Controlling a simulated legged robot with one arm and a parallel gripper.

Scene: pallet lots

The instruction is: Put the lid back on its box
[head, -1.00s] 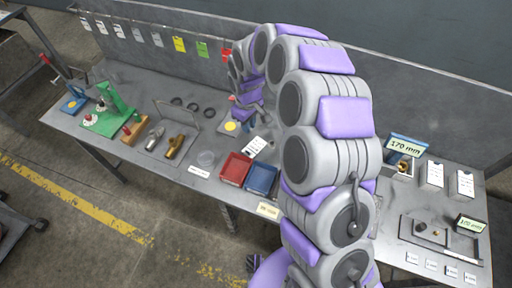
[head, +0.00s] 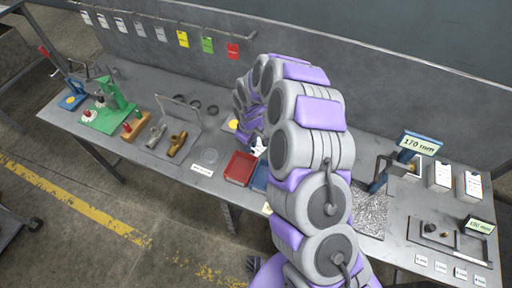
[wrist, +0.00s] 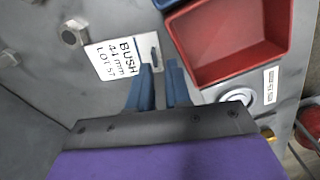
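In the head view my arm hides the gripper. I cannot single out a loose lid.
A blue tray (head: 260,178) adjoins the red one. Green and brass fittings (head: 177,145) crowd the left. A wall (head: 330,110) backs the bench.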

